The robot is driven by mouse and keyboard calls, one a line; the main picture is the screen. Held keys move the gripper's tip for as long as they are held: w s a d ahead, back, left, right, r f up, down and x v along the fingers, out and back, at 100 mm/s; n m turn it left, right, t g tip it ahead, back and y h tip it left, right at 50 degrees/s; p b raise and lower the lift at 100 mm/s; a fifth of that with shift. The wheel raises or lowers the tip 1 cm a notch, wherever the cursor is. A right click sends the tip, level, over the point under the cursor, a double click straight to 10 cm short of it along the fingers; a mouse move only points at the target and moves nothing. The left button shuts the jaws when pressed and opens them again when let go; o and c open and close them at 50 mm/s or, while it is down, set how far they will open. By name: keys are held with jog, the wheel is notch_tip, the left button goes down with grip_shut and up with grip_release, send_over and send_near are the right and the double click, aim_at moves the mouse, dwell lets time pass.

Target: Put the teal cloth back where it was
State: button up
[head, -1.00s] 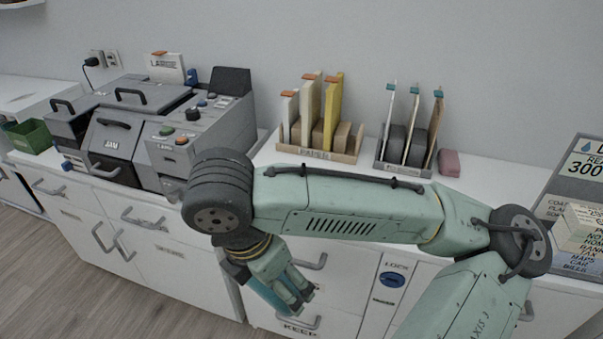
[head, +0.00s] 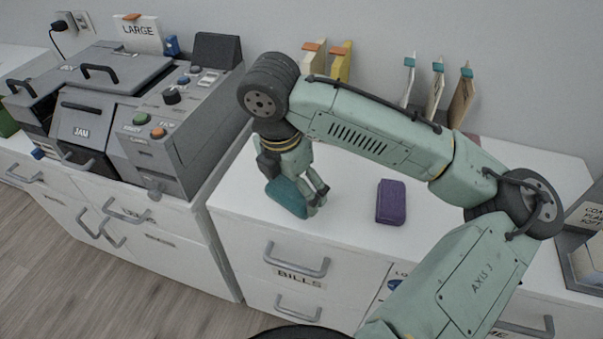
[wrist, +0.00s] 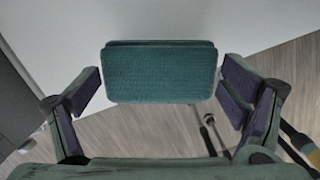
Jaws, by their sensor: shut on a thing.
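The teal cloth (head: 287,199) is a folded, rounded pad. In the head view it hangs at my gripper (head: 303,194), near the front left edge of the white desk top (head: 345,225). In the wrist view, the cloth (wrist: 160,73) lies between the two dark finger pads of my gripper (wrist: 160,92), which is shut on it. I cannot tell whether the cloth touches the desk top. In the wrist view, a pale surface lies behind it and the wood floor shows below it.
A purple folded pad (head: 391,202) lies on the desk to the right of my gripper. A grey machine (head: 165,120) stands at the left. Upright file racks are partly hidden behind my arm. A drawer marked BILLS (head: 297,265) is below the desk edge.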

jog(key=w, duration=0.2)
jog(key=w+d, duration=0.1)
jog(key=w, duration=0.1)
jog(key=w+p, duration=0.1)
jog(key=w, duration=0.1)
jog(key=shift+d+f, duration=0.25)
jog(key=shift+d, duration=0.15)
jog(key=shift+w+f, duration=0.2)
notch_tip(320, 180, down, 3)
jog(key=shift+f+p, duration=0.15)
jog(key=shift+p, duration=0.2)
jog(key=o, duration=0.9)
jog(key=shift+o, duration=0.2)
notch_tip(320, 180, up, 12)
jog(key=s+a+b, duration=0.1)
jog(key=shift+s, duration=0.2)
jog(key=shift+s+f, duration=0.1)
